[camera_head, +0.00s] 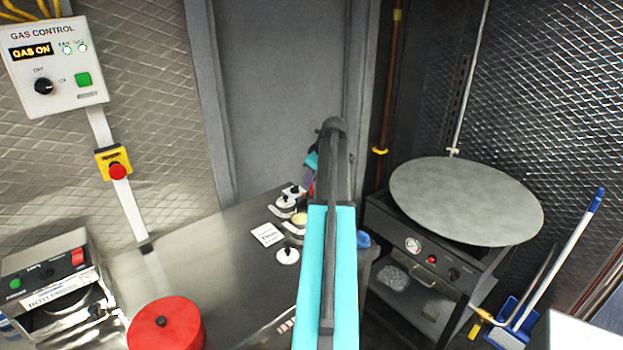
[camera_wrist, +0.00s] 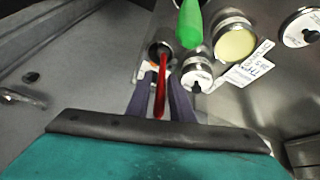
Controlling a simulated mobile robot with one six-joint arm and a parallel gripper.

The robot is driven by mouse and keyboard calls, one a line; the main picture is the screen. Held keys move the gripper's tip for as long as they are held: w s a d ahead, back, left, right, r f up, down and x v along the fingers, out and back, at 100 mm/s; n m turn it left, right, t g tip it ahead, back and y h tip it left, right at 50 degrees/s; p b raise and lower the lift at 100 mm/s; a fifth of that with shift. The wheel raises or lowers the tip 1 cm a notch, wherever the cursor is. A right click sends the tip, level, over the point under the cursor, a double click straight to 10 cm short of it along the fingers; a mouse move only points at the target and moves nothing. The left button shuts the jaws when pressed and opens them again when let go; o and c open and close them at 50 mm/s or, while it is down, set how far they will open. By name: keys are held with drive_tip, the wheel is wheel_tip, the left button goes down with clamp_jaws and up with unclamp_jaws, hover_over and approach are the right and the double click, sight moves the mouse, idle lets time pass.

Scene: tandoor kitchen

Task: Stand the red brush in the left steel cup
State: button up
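In the wrist view the red brush (camera_wrist: 161,88) shows as a thin red handle. Its far end is inside the round mouth of a steel cup (camera_wrist: 152,48), and its near end points toward the camera. My gripper (camera_wrist: 160,78) has its two purple fingers on either side of the handle, with a visible gap on each side, so it looks open. A green handle (camera_wrist: 190,24) stands in another cup at the top edge, to the right. The brush's bristles are hidden in the cup. In the head view my arm hides the cups and most of the gripper.
Beside the cups are a pot with yellow contents (camera_wrist: 235,43), lidded pots (camera_wrist: 197,76) (camera_wrist: 303,27) and a white label card (camera_wrist: 248,66). A red round container (camera_head: 167,325) stands at the counter's front. A round griddle (camera_head: 465,200) is to the right.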

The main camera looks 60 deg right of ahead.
drive_tip(key=shift+o, duration=1.1)
drive_tip(key=shift+r, duration=0.15)
drive_tip(key=b+v, duration=0.4)
drive_tip(key=v, duration=0.9)
drive_tip(key=shift+s+r, duration=0.15)
drive_tip(key=shift+r, duration=0.1)
idle(0.5)
